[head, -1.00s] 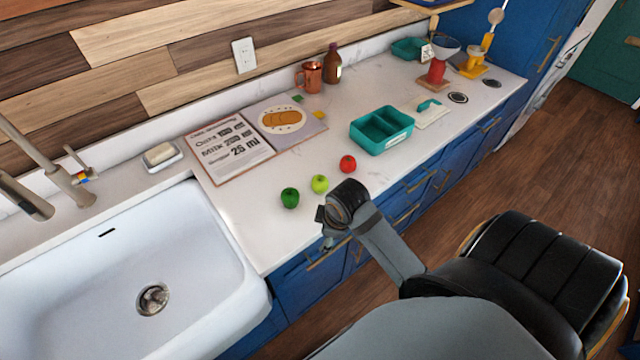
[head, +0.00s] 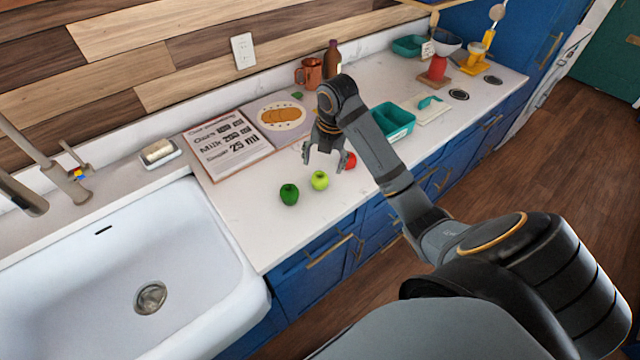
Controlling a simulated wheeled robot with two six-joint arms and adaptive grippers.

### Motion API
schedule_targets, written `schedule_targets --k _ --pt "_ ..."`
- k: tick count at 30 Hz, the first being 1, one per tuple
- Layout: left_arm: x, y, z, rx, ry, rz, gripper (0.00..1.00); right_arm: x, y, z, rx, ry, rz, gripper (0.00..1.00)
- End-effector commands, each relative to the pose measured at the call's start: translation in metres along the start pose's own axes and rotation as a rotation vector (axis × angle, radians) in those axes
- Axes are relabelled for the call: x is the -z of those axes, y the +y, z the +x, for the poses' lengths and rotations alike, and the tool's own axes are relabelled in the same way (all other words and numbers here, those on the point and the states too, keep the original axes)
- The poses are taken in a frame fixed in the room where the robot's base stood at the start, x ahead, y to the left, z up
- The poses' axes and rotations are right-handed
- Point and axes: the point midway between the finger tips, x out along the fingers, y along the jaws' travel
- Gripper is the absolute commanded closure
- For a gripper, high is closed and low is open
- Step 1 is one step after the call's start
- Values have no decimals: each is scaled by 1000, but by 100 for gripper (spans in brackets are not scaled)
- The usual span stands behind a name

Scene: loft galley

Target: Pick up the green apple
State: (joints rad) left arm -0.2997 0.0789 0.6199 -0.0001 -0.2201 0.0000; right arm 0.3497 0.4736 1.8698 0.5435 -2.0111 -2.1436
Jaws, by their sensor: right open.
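The green apple (head: 320,181) is light green and sits on the white counter in the head view. It stands between a dark green pepper-like item (head: 289,194) on its left and a red round fruit (head: 350,160) on its right. My right gripper (head: 326,161) is open and empty, pointing down above and just behind the apple in the picture. Its fingers partly cover the red fruit. Whether a finger touches anything cannot be told. My left gripper is not in view.
An open recipe book (head: 228,145) lies behind the fruit. A teal lunch box (head: 392,122) is partly hidden by my right arm. A white sink (head: 120,250) is at left. A copper mug (head: 309,73) and a brown bottle (head: 332,60) stand near the wall. The counter's front left is clear.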

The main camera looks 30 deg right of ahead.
Motion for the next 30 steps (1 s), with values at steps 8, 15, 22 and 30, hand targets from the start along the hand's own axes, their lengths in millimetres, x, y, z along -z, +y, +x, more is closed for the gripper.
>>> schedule_targets --k 8,15,22,30 --pt "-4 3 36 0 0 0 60 0 0 37 -1 0 2 27" --pt "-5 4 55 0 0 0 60 -1 -2 55 -1 0 3 27" --pt "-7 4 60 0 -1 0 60 -4 -2 84 1 2 3 27" --pt "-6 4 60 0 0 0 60 -4 -2 87 0 -1 2 35"
